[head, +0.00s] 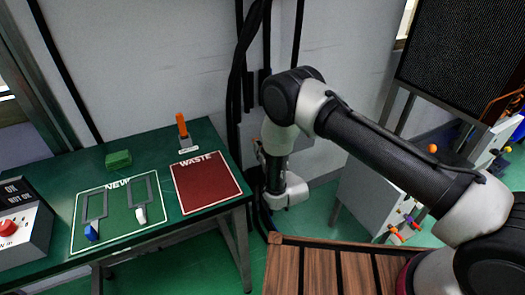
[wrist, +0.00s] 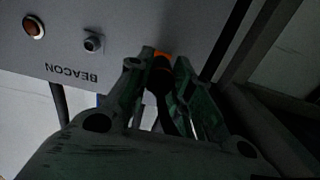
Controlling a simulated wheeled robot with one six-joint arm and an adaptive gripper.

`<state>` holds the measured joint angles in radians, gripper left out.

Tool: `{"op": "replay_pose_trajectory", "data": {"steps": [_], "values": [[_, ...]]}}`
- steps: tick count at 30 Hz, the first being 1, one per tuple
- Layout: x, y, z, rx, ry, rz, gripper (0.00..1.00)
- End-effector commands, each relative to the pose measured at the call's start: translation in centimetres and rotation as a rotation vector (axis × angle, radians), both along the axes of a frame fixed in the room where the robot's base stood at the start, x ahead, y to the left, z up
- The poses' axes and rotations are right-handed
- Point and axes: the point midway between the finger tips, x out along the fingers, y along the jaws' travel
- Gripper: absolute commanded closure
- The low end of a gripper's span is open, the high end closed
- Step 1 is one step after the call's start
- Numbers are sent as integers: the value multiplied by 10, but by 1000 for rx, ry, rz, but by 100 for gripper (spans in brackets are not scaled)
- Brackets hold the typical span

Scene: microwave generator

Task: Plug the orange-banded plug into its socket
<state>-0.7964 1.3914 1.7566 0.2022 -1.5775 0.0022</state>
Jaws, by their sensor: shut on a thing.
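My gripper (wrist: 158,68) is shut on the orange-banded plug (wrist: 162,61) in the wrist view. The plug's dark body and cable sit between the two fingers, and the orange band shows at the fingertips. A round metal socket (wrist: 93,41) is on a grey panel (wrist: 125,20), left of the plug, beside the upside-down word BEACON. The plug appears apart from this socket. Whether the plug touches the panel, I cannot tell. In the head view my arm reaches down beside the wall, and the fingers and plug are not clear there.
A wooden slatted surface (head: 325,270) is at the front.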

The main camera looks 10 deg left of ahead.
Motion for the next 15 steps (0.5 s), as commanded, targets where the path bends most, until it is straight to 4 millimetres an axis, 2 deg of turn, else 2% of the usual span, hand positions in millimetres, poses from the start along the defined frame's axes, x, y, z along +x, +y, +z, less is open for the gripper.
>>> {"op": "replay_pose_trajectory", "data": {"steps": [15], "values": [[9,6,0,0,0,0,100]]}}
